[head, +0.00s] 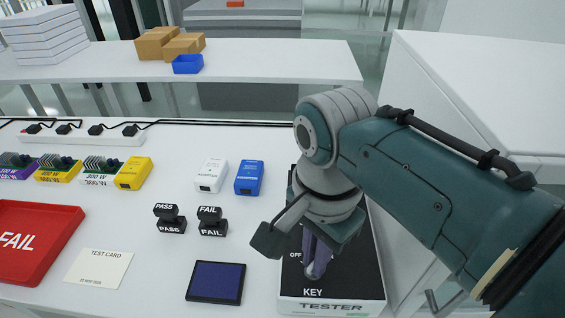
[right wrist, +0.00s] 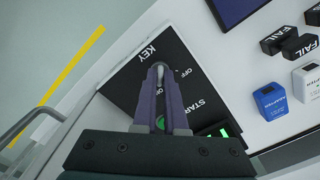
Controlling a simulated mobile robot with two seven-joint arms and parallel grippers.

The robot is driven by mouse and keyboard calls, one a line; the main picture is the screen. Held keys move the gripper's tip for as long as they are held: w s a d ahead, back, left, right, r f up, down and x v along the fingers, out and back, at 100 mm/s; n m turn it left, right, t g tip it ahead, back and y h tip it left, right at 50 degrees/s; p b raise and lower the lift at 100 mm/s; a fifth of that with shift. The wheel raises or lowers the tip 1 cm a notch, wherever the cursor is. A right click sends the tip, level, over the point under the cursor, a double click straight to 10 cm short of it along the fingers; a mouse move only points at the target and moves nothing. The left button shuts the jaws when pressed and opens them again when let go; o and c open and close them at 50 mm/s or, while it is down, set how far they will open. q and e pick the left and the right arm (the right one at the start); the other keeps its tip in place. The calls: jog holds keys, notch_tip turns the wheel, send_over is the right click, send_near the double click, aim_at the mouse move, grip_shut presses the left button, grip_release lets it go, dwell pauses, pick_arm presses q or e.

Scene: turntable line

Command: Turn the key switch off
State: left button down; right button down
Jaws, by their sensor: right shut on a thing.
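The tester (head: 368,284) is a black-topped box with a white front edge, at the lower right of the head view. Its black panel (right wrist: 128,88) also shows in the right wrist view, with KEY, OFF and START lettering. My right gripper (head: 315,270) points down over the KEY end of the panel. In the right wrist view its two purple-grey fingers (right wrist: 160,72) are shut on the small grey key (right wrist: 160,74) of the key switch. The fingers hide most of the key, so its exact angle is hard to tell. My left gripper is not in view.
A green lit button (right wrist: 221,133) shows beside START. Left of the tester are a dark blue pad (head: 216,282), PASS and FAIL stamps (head: 212,221), a white adapter (head: 211,175) and a blue one (head: 249,177). A red FAIL tray (head: 62,222) lies far left.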

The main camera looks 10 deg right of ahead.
jog(key=shift+r+n+p, duration=0.15)
jog(key=shift+n+p, duration=0.4)
jog(key=shift+n, duration=0.25)
jog(key=n+p, duration=0.1)
jog(key=n, duration=0.1)
jog(key=shift+n, duration=0.3)
jog(key=n+p, duration=0.1)
jog(key=n, duration=0.4)
jog(key=shift+p, duration=0.35)
jog(key=n, duration=0.4)
jog(key=shift+n+p, duration=0.4)
jog(key=shift+n, duration=1.7)
